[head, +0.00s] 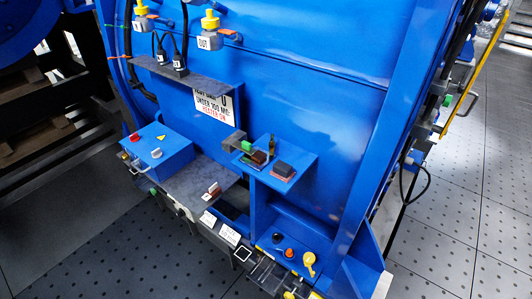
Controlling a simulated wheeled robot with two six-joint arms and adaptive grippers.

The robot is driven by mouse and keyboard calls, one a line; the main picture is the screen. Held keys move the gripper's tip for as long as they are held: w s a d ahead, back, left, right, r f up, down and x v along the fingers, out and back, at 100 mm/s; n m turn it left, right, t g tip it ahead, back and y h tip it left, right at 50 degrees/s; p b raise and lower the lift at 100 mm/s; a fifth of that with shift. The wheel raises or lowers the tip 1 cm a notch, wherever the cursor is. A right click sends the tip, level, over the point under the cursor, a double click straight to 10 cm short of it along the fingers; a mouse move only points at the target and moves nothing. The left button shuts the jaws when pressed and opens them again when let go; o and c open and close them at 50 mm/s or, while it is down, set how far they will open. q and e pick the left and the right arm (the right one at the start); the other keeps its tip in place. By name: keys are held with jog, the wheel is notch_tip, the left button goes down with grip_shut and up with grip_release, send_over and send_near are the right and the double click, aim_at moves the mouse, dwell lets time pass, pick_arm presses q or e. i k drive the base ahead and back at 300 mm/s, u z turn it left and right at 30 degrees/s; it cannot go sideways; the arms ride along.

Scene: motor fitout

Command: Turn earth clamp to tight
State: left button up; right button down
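Neither of my grippers is in the head view. I cannot tell for certain which part is the earth clamp; no readable label marks it. A yellow knob or handle (309,262) stands at the lower right of the blue motor housing (290,90). An orange-red knob (289,253) and a small dark knob (277,238) sit beside it, to its left. A smaller yellow part (289,295) shows at the bottom edge. How far any of these is turned is too small to tell.
A blue box (160,155) with red and white knobs stands at left. A small blue shelf (300,176) holds a dark pad and small items. Two plugs stand on a grey ledge (200,82) above a sign (212,106). Yellow-topped valves (210,20) are higher. Floor is clear at right (450,210).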

aim_at(272, 144)
jog(key=k, duration=1.25)
jog(key=z, duration=0.9)
jog(key=i, duration=1.6)
jog(key=u, duration=0.35)
